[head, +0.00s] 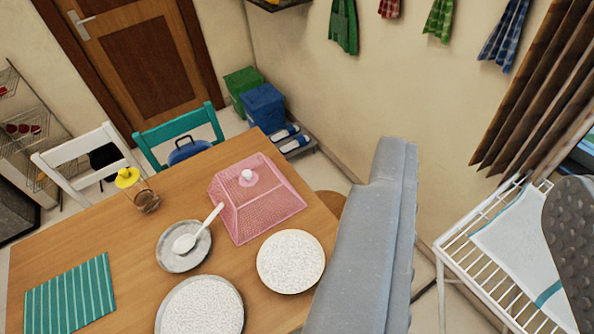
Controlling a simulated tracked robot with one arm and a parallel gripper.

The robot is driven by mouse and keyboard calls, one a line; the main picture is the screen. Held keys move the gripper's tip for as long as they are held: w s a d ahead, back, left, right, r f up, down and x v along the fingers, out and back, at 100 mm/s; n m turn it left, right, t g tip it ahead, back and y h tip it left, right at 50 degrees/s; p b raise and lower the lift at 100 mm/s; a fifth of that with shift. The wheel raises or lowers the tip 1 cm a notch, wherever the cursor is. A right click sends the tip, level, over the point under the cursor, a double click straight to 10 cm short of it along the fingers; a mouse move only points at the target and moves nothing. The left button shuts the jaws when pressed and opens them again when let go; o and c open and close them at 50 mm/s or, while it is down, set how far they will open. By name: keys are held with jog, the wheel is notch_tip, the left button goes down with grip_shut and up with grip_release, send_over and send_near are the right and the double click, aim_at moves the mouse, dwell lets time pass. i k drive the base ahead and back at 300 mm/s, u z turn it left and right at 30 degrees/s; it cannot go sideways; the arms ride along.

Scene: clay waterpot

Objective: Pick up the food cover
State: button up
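The food cover (250,205) is a pink mesh dome with flat sloping sides and a white knob (247,177) on top. It stands upright on the wooden table (120,225), near the far right edge. My gripper (484,168) is open and empty. Its grey finger is in the middle right of the view and its dark padded finger at the right edge. The gripper appears to the right of the cover, apart from it. What is under the cover cannot be made out.
Near the cover are a white plate (291,262), a larger plate (200,308), and a grey plate (172,256) with a white spoon (193,238). A yellow-lidded jar (145,200) and green striped mat (70,295) lie left. Chairs line the far side; a drying rack (470,250) stands right.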

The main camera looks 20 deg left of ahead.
aim_at(248, 179)
jog(key=u, duration=0.05)
jog(key=i, duration=1.05)
jog(key=u, duration=0.55)
